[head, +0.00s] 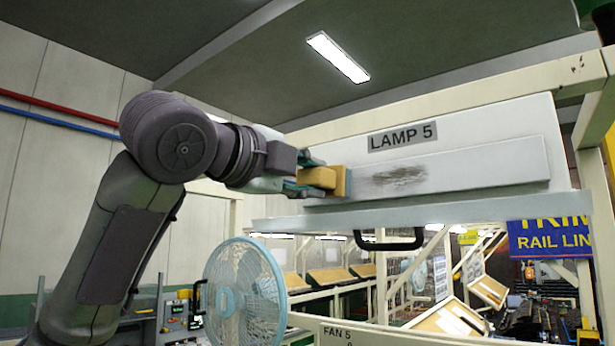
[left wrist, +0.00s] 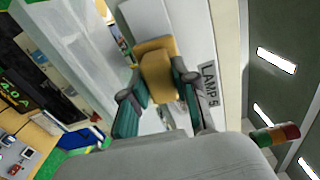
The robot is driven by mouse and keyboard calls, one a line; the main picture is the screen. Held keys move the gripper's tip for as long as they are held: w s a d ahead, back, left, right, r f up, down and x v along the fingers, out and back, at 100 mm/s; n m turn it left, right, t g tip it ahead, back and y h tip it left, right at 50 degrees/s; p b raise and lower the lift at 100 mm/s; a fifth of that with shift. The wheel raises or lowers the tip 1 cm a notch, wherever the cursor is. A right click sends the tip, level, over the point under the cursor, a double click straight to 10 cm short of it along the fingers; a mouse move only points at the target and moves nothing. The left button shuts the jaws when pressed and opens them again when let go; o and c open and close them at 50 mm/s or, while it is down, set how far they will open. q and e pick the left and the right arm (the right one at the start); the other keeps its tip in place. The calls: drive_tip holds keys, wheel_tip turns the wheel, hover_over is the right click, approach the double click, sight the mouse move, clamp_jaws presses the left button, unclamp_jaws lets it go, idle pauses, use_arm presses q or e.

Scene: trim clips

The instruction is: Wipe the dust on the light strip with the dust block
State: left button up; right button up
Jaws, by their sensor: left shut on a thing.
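The light strip (head: 475,166) is a long pale bar on the front of the white lamp housing under the LAMP 5 label (head: 402,136). A dark smudge of dust (head: 398,178) lies on its left-middle part. My left gripper (head: 318,183) is shut on the yellow dust block (head: 342,183), at the left end of the strip and left of the dust. Whether the block touches the strip I cannot tell. The left wrist view shows the yellow block (left wrist: 157,68) between the two teal-grey fingers (left wrist: 158,98). My right gripper is not in view.
A black handle (head: 390,241) hangs under the lamp housing. A light blue fan (head: 245,290) stands below my left arm. A cream frame beam (head: 450,97) runs above and behind the housing.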

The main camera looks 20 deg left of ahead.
sight(336, 175)
use_arm(q)
drive_tip(key=shift+x, duration=0.9)
drive_tip(key=shift+s+d, duration=0.35)
drive_tip(key=shift+d, duration=0.45)
drive_tip(key=shift+s+d, duration=0.4)
drive_tip(key=shift+d, duration=0.45)
drive_tip(key=shift+s+d, duration=0.9)
drive_tip(key=shift+d, duration=1.7)
drive_tip(key=shift+s+d, duration=0.85)
drive_tip(key=shift+d, duration=1.75)
drive_tip(key=shift+s+d, duration=0.9)
drive_tip(key=shift+d, duration=1.7)
drive_tip(key=shift+w+a, duration=1.15)
drive_tip(key=shift+a, duration=2)
drive_tip(key=shift+w+a, duration=1.15)
drive_tip(key=shift+a, duration=2.05)
drive_tip(key=shift+w+a, duration=1.15)
drive_tip(key=shift+a, duration=2)
drive_tip(key=shift+d, duration=0.1)
